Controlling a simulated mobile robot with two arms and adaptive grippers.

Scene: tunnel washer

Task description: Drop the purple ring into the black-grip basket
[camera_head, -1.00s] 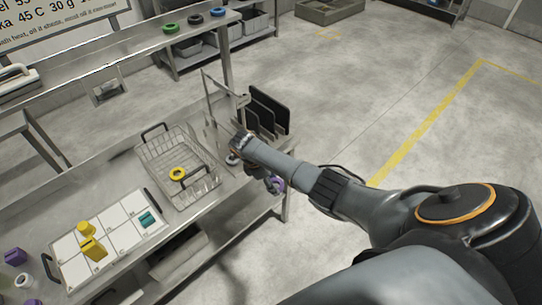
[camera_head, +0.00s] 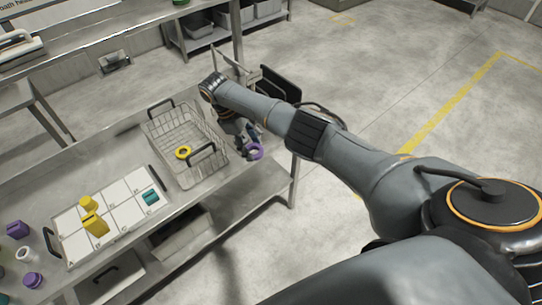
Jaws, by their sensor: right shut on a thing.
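The purple ring (camera_head: 255,152) is held in my right gripper (camera_head: 249,141), which is shut on it. They are just right of the black-grip basket (camera_head: 176,133), near the front edge of the bench. The basket is a wire one with a black grip at each end, and a yellow ring (camera_head: 183,153) lies inside it. My right forearm comes in from the right and hides part of the bench's far right end. My left gripper is not in the view.
A white sectioned tray (camera_head: 128,213) with yellow and teal pieces lies left of the basket. Purple and white pieces (camera_head: 24,254) stand at the far left. Black upright panels (camera_head: 280,93) stand behind my right arm. A shelf (camera_head: 100,45) runs along the back.

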